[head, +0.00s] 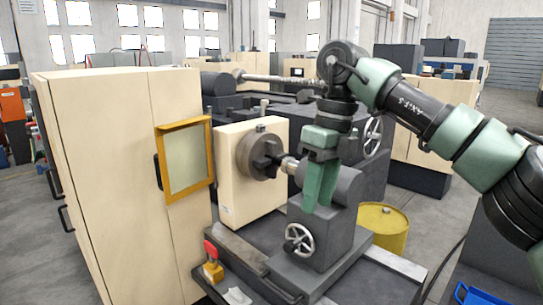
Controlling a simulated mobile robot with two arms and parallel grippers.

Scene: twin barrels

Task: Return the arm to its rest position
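My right arm comes in from the right edge in green and dark segments. Its gripper (317,206) points down near the middle of the view, with its two green fingers in front of the grey tailstock (342,190) of a lathe. The fingers look close together, but the oblique angle hides whether a gap remains. No object shows between them. My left gripper is not in view.
The lathe's cream headstock (232,195) and dark chuck (262,158) stand just left of the gripper. A handwheel (299,239) is below it. A tall cream cabinet (110,130) fills the left. A yellow barrel (385,228) stands behind the lathe, right.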

